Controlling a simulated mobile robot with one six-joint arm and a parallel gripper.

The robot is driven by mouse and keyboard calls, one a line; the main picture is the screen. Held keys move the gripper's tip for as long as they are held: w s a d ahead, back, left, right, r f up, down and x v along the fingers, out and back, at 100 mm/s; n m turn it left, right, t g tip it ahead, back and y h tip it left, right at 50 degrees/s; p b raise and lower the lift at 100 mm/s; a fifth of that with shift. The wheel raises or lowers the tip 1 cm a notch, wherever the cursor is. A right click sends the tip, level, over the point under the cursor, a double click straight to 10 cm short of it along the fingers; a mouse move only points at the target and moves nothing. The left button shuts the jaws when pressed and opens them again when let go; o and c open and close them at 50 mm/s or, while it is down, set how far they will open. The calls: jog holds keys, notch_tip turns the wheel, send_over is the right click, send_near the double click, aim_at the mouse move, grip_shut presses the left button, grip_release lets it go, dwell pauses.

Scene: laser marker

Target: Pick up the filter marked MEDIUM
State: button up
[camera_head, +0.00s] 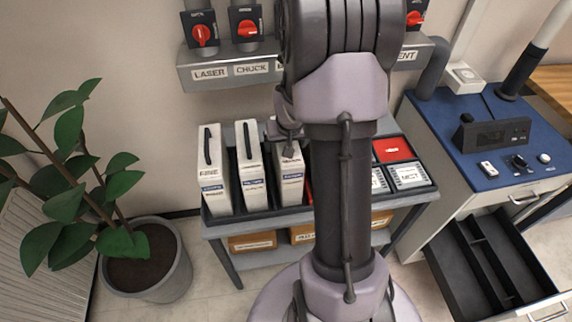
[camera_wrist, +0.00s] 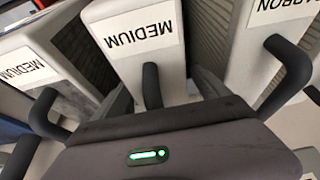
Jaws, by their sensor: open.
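In the wrist view, a white filter (camera_wrist: 125,62) labelled MEDIUM stands straight ahead of my gripper (camera_wrist: 163,92). Its black handle (camera_wrist: 151,82) lies between my two open fingers; I cannot tell whether they touch it. A second filter (camera_wrist: 25,75) to the left also carries a MEDIUM label. A filter (camera_wrist: 250,55) to the right is labelled CARBON. In the head view, my gripper (camera_head: 286,132) is at the top of the third white filter (camera_head: 290,183) in the row, partly covering it. Its small front label is too small to read.
Two more white filters, (camera_head: 213,185) and (camera_head: 252,180), stand to the left in a dark tray (camera_head: 222,222) on a grey table. A red box (camera_head: 392,149) lies right of my arm. A switch rail (camera_head: 215,77) runs above. A plant (camera_head: 140,260) stands at left, an open drawer (camera_head: 490,265) at right.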

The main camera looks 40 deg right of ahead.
jog(key=shift+r, duration=0.15)
jog(key=shift+c, duration=1)
grip_shut()
jog(key=shift+r, duration=0.1)
